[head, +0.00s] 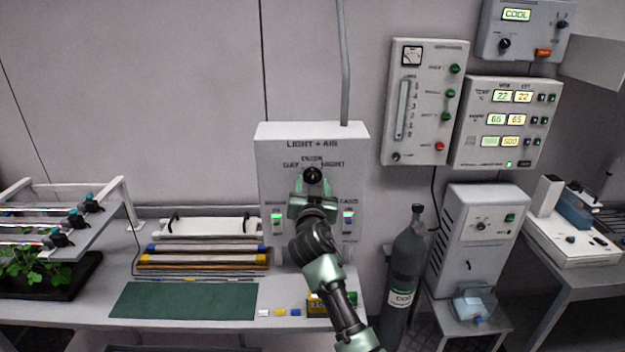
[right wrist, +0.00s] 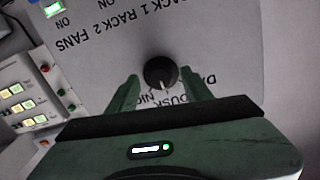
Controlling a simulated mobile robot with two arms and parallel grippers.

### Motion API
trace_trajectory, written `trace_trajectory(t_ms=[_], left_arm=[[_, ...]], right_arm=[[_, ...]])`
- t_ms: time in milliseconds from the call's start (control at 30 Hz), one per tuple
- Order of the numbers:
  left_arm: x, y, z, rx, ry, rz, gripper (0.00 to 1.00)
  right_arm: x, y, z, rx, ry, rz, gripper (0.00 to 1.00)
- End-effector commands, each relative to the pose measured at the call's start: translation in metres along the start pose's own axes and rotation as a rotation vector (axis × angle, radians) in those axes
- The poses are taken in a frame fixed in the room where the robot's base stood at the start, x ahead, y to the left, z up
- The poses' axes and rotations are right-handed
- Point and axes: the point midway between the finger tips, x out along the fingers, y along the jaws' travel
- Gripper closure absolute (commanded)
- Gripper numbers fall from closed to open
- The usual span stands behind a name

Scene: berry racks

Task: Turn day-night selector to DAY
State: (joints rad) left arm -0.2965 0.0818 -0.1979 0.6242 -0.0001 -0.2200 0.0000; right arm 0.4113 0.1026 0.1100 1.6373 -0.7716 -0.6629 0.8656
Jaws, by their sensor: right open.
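The day-night selector is a round black knob (head: 313,175) on the white LIGHT + AIR panel (head: 280,156). The labels DUSK, DAY and NIGHT are printed around it. My right gripper (head: 312,190) is in front of the panel, just below the knob in the head view. In the right wrist view the knob (right wrist: 160,72) lies between the two fingertips of the open right gripper (right wrist: 159,76). Its white mark points down in that view, towards the partly hidden DUSK and NIGHT lettering; I cannot tell exactly which. My left gripper is out of view.
Lit rack switches (head: 277,220) and a fans switch (head: 348,219) sit lower on the panel, beside my arm. A grey gas bottle (head: 403,265) stands to the right. A green mat (head: 183,300) lies on the bench below. Other control boxes (head: 425,100) hang at the right.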

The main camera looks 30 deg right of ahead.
Motion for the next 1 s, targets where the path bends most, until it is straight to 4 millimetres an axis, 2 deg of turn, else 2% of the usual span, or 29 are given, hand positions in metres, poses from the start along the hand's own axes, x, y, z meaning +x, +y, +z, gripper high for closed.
trace_trajectory(t_ms=[100,367,467,500,567,1000], left_arm=[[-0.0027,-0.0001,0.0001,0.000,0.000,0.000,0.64],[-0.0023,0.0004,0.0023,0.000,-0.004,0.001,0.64],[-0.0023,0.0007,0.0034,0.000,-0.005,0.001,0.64],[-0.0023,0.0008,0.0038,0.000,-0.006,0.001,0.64],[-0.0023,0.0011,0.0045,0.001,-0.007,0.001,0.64],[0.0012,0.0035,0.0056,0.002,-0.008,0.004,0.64]], right_arm=[[0.0059,-0.0001,-0.0004,0.000,0.000,-0.001,0.50],[0.0068,0.0001,0.0006,0.000,0.000,-0.001,0.50],[0.0067,0.0001,0.0006,0.000,0.000,-0.001,0.75],[0.0067,0.0001,0.0006,0.000,0.000,-0.001,0.86],[0.0067,0.0000,0.0006,0.000,0.000,-0.001,1.00],[0.0067,0.0004,0.0015,-0.080,0.002,-0.001,1.00]])
